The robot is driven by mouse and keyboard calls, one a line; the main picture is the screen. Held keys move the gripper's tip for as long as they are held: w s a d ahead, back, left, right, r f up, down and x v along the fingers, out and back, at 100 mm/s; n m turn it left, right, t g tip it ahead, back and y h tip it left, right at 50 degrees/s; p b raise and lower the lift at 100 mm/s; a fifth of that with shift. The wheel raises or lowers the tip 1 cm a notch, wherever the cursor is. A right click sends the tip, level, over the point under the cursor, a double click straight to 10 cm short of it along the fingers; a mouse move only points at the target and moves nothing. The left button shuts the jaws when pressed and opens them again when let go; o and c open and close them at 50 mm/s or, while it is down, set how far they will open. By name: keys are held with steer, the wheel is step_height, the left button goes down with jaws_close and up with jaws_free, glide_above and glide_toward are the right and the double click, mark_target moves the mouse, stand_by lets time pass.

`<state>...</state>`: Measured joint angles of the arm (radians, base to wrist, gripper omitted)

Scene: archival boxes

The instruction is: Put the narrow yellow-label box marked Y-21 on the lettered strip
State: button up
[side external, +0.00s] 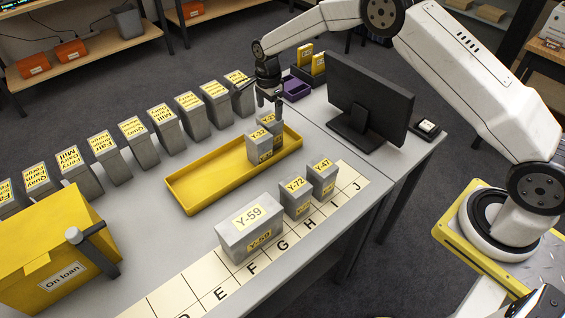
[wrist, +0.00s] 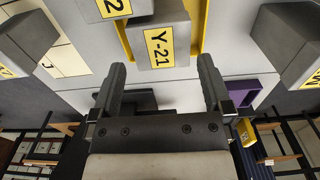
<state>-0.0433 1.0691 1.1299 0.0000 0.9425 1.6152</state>
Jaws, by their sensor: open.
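The narrow grey box Y-21 (wrist: 182,18) with a yellow label shows between my open fingertips in the wrist view. In the side view it appears as the rear box (side external: 275,121) in the yellow tray (side external: 190,192), its label too small to read. Another grey box (side external: 258,154), its label reading about Y-32, stands just in front of it. My gripper (side external: 268,102) is open and empty, above the tray's far end at the rear box; it also shows in the wrist view (wrist: 162,66). Contact cannot be told. The lettered strip (side external: 175,295) runs along the table's front edge.
Boxes Y-59 (side external: 248,230), Y-72 (side external: 296,198) and Y-47 (side external: 322,180) stand on the strip; bare strip shows toward D and J. A monitor (side external: 368,95) is right of the tray. Several grey boxes line the back. The yellow On loan bin (side external: 50,245) stands left.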

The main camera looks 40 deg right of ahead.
mark_target(269, 118)
steer(key=shift+f, duration=2.25)
steer(key=c, duration=1.2)
steer(key=shift+o, duration=0.2)
steer(key=shift+r, duration=0.15)
steer(key=shift+w+r, duration=0.1)
steer(key=shift+r, duration=0.75)
steer(key=s+r, duration=1.1)
steer(key=s, duration=0.3)
steer(key=shift+d, duration=0.25)
